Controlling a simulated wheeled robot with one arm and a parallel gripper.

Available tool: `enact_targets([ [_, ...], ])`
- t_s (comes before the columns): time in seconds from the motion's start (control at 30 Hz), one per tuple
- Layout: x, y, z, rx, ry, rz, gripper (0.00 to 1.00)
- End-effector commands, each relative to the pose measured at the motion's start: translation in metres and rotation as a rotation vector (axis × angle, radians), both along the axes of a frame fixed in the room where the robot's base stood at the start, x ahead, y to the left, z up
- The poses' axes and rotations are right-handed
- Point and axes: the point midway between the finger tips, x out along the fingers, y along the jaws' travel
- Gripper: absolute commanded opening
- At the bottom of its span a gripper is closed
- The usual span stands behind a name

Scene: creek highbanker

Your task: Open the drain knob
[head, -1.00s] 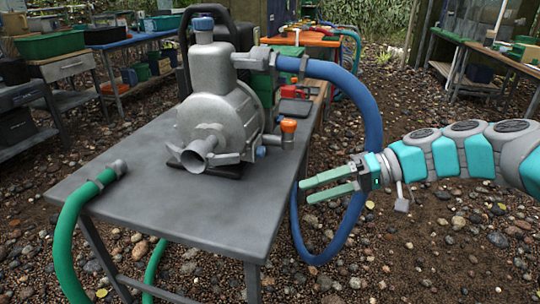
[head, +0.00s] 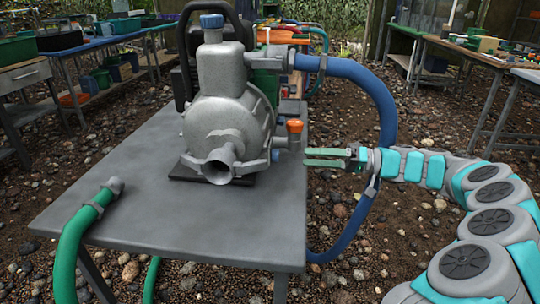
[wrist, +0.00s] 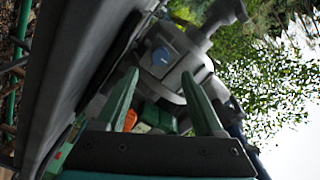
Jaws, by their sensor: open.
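A grey metal pump (head: 228,110) stands on the grey table. Low on its right side are a small blue knob (head: 275,155) and an upright fitting with an orange top (head: 295,126). Which of these is the drain knob is not labelled. My gripper (head: 307,157) is open and empty, its green fingers pointing left, just right of the fitting near the table's right edge. In the wrist view a round blue knob face (wrist: 160,56) on grey metal shows beyond and between the open fingertips (wrist: 160,74), apart from them.
The grey table (head: 140,235) has bare surface in front of the pump. A blue hose (head: 385,105) loops from the pump's top down behind my wrist. A green hose (head: 75,235) hangs over the table's left edge. Workbenches (head: 510,65) stand at the back right.

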Motion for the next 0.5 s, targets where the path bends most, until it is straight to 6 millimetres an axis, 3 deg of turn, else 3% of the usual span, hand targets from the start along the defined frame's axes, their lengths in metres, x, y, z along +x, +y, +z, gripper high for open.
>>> enact_targets([
  [0.17,0.000,0.014,0.001,0.001,0.002,0.003,0.69],
  [0.5,0.001,0.064,0.001,0.002,0.003,0.005,0.69],
])
